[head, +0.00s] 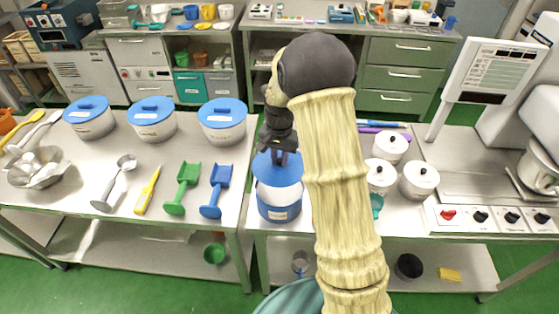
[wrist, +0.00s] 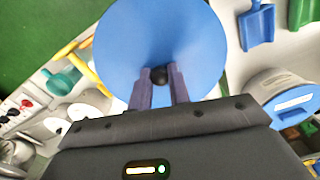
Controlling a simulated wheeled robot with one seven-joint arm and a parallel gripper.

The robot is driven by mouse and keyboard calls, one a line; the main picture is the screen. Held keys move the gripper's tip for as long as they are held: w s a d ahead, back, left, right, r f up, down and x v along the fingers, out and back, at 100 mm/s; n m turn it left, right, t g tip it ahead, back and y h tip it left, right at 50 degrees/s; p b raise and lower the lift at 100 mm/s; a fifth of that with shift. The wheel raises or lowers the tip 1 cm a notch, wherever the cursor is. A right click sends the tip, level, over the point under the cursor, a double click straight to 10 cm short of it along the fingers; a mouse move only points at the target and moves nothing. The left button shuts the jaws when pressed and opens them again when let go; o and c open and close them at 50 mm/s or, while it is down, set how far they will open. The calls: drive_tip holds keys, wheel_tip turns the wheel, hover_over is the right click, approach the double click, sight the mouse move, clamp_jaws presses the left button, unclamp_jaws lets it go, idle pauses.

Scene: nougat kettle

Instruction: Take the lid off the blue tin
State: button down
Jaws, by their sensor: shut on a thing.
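The blue tin (head: 280,213) stands on the right-hand steel table near its left front corner. It is blue outside, with a small pale label. My gripper (head: 280,158) is shut on the dark knob of the round blue lid (head: 277,174). The lid is raised over the back of the tin, and the pale inside shows below its near edge. In the wrist view the lid (wrist: 158,35) fills the upper middle, with the knob between the fingers of my gripper (wrist: 160,76). The tin is hidden there behind the lid.
White lidded pots (head: 419,180) stand to the right, beyond my arm. Blue (head: 216,190) and green (head: 183,188) scoops lie on the left table. Behind them stand white tubs (head: 222,125) with blue lids. A machine with knobs (head: 497,216) fills the far right.

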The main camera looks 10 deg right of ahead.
sight(280, 160)
drive_tip(key=shift+r, duration=0.1)
idle(0.3)
drive_tip(key=shift+r+p, duration=1.3)
drive_tip(key=shift+r, duration=0.15)
drive_tip(key=shift+f, duration=0.1)
